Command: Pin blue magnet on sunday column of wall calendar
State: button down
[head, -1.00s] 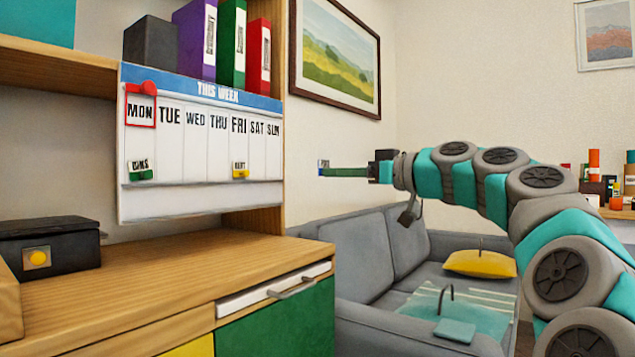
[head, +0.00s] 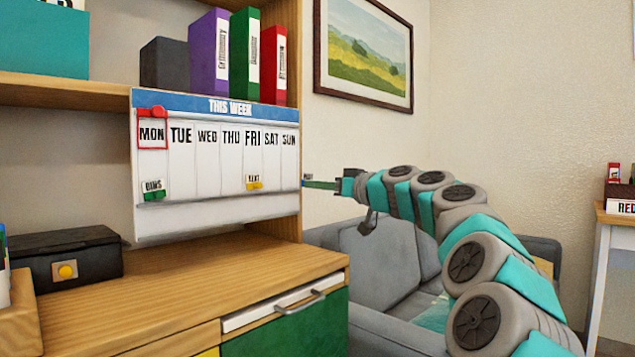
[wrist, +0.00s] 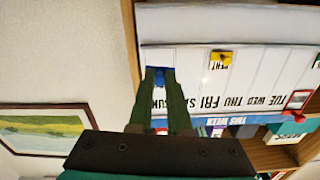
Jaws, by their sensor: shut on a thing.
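The wall calendar (head: 218,212) hangs on the shelf unit, with day columns from MON to SUN. The SUN column (head: 289,165) is the rightmost. My gripper (head: 306,183) is just right of the calendar's right edge, its green fingers pointing left. In the wrist view, which is upside down, my gripper (wrist: 158,82) is shut on the blue magnet (wrist: 158,75), which lies in front of the SUN column. Whether the magnet touches the board cannot be told. In the head view only a small bluish bit shows at the fingertips.
A green magnet (head: 153,196) sits low in the MON column and a yellow magnet (head: 255,186) low under FRI. A red marker (head: 158,111) frames MON. A wooden cabinet (head: 180,285) with a black box (head: 66,257) stands below. A grey sofa (head: 375,262) is behind my arm.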

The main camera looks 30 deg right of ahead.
jog(key=shift+p+x, duration=0.8)
jog(key=shift+x, duration=1)
jog(key=shift+w+a, duration=0.2)
jog(key=shift+w, duration=0.4)
jog(key=shift+w+a, duration=0.2)
jog(key=shift+w, duration=0.3)
jog(key=c, duration=0.8)
grip_release()
jog(key=shift+s, duration=0.1)
jog(key=shift+b+v, duration=0.5)
jog(key=shift+v, duration=3.35)
